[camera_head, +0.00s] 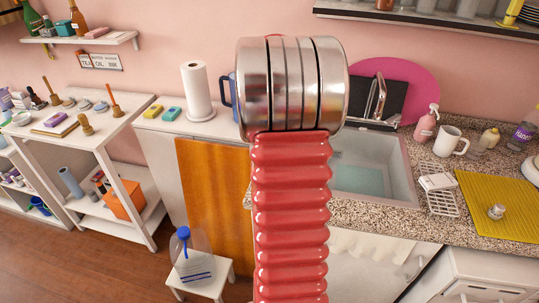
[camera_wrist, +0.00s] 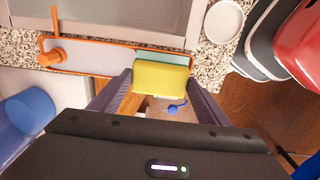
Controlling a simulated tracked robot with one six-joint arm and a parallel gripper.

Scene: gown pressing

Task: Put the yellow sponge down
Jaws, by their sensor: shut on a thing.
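My gripper (camera_wrist: 161,82) shows in the wrist view, its two dark fingers shut on a yellow sponge (camera_wrist: 160,77). The sponge has a pale green layer along its far edge. It is held in front of a long grey strip with an orange rim (camera_wrist: 90,43) on the speckled counter; I cannot tell whether it touches anything below. In the head view my gripper and the held sponge do not show.
In the wrist view a white round dish (camera_wrist: 224,20) is on the counter and a blue tub (camera_wrist: 22,113) is at left. In the head view a sink (camera_head: 372,182), white mug (camera_head: 449,141), rack (camera_head: 440,203) and yellow mat (camera_head: 500,220) occupy the counter.

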